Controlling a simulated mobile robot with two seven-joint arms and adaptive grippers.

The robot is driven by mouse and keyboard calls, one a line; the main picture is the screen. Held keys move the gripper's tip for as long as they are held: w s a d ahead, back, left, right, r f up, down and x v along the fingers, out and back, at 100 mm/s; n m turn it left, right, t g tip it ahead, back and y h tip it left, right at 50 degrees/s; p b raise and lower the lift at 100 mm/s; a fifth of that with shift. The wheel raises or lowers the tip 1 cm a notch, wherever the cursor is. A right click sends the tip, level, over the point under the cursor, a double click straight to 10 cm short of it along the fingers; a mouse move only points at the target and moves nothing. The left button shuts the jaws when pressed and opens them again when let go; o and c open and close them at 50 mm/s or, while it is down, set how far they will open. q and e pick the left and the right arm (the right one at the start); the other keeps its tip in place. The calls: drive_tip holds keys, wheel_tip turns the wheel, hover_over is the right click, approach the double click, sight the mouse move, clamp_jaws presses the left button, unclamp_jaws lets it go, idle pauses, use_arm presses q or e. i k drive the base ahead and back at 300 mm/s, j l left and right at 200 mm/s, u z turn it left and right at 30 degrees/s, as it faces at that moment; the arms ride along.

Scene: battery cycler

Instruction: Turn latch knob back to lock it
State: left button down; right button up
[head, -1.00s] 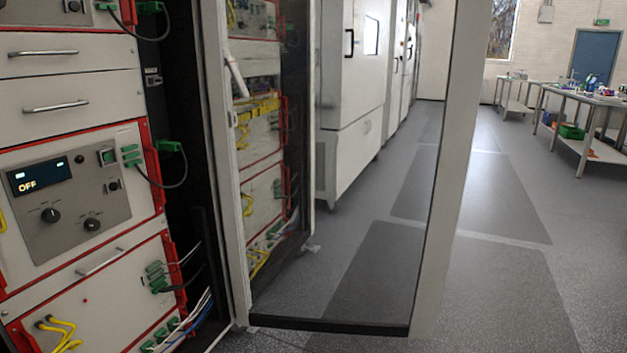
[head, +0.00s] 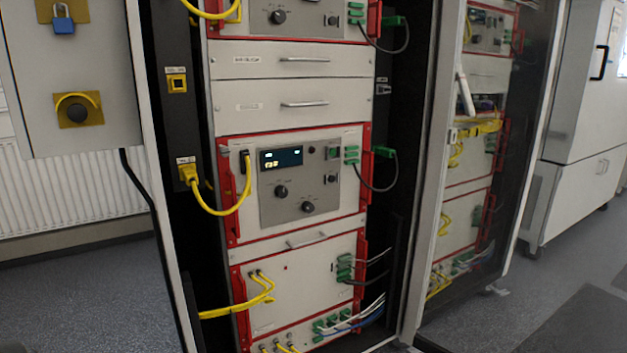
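No part is clearly identifiable as the latch knob. The grey instrument panel (head: 298,185) in the rack carries a left dark knob (head: 281,191) and a right dark knob (head: 307,207). Its small display (head: 281,157) is lit, with text too small to read surely. A grey box at the left (head: 35,75) bears a yellow plate with a rounded fitting (head: 78,109) and a blue padlock (head: 63,24) above it. The glass cabinet door (head: 465,200) stands open at the right of the rack. Neither gripper is in view.
Yellow cables (head: 222,205) loop from the rack's left side, and green-plugged dark cables (head: 378,180) hang at its right. A radiator (head: 85,190) stands behind at left.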

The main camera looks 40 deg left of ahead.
sight(225, 151)
drive_tip(key=u, duration=1.6)
